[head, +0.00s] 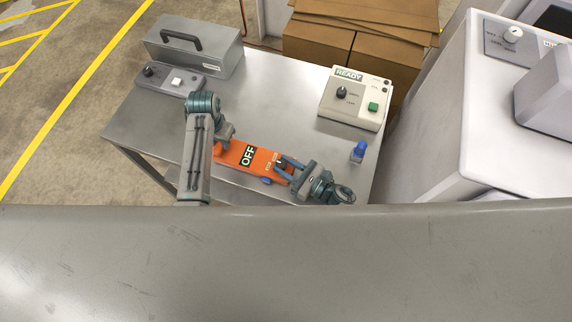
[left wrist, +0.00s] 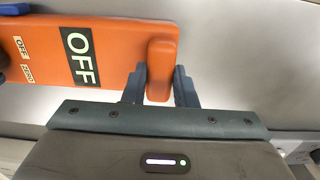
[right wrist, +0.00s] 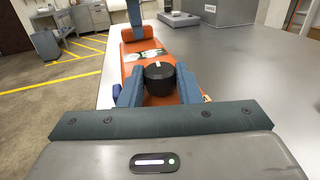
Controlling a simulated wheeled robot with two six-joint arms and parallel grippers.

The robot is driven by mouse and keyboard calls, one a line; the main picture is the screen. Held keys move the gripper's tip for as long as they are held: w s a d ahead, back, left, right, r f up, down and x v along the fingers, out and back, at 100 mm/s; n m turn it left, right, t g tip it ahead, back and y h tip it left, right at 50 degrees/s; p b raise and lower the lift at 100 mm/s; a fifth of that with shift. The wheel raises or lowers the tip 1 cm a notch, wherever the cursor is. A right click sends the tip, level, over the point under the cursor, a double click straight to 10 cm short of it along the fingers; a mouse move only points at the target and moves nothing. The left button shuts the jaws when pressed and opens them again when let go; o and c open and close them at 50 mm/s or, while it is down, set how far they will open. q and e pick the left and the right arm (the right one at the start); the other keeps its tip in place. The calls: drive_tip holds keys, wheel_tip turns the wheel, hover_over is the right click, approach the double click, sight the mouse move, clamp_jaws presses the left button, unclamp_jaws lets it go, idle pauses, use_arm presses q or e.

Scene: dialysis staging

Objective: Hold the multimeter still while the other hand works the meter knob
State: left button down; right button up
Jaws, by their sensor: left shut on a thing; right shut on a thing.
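The orange multimeter (head: 262,157) lies on the metal table with its display reading OFF; it also shows in the left wrist view (left wrist: 120,45). My left gripper (head: 222,143) is shut on the raised grip at the meter's left end; in the left wrist view its fingers (left wrist: 160,85) stand on both sides of that grip. My right gripper (head: 284,170) is shut on the black meter knob (right wrist: 160,77), with a finger on each side in the right wrist view. The knob is mostly hidden in the head view.
A beige box with a READY display (head: 340,100) stands at the back right. A blue knob-like piece (head: 358,151) stands near the right edge. A grey toolbox (head: 195,45) and a grey control box (head: 165,80) are at the back left. The table's middle (head: 260,90) is clear.

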drive_tip(key=shift+s+a+m+t+h, duration=0.1)
drive_tip(key=shift+s+m+t+h, duration=0.1)
drive_tip(key=shift+m+t+h, duration=0.95)
drive_tip(key=o, duration=1)
drive_tip(key=v, duration=1.2)
drive_tip(key=shift+f, duration=0.15)
